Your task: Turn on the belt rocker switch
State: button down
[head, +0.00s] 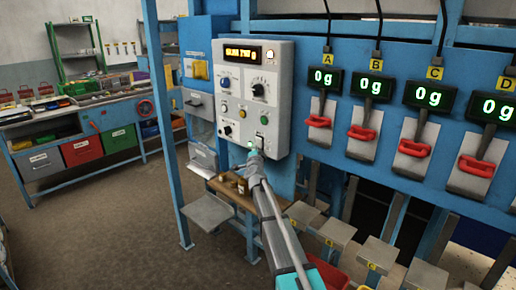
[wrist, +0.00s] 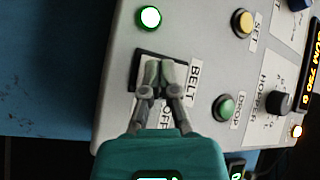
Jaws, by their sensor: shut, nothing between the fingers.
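The belt rocker switch (wrist: 139,68) sits in a dark frame on the light grey control box (head: 284,80). In the wrist view it lies beside the "BELT" label (wrist: 193,82), with an "OFF" label partly hidden near my fingers. My gripper (wrist: 158,70) is shut and empty, with its fingertips over the switch and covering much of it. I cannot tell whether they touch it. A round lamp (wrist: 149,18) near the switch glows green. In the head view my gripper (head: 254,153) is at the lower part of the box, and the switch is mostly hidden there.
Near the switch are a green button (wrist: 224,107), a yellow button (wrist: 243,22) and a dark knob (wrist: 280,101). An amber display (head: 242,53) tops the box. Scales reading 0g with red-handled clamps (head: 362,132) line the right. A blue post (head: 163,110) stands left; open floor lies beyond.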

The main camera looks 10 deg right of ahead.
jog(key=shift+s+a+r, duration=0.1)
jog(key=shift+s+a, duration=0.2)
jog(key=shift+a, duration=0.15)
jog(key=shift+s, duration=0.1)
jog(key=s+a, duration=0.2)
jog(key=a, duration=0.2)
jog(key=shift+s+r+p, duration=0.3)
jog(key=shift+s+p, duration=0.05)
jog(key=shift+s, duration=0.05)
dwell(0.3)
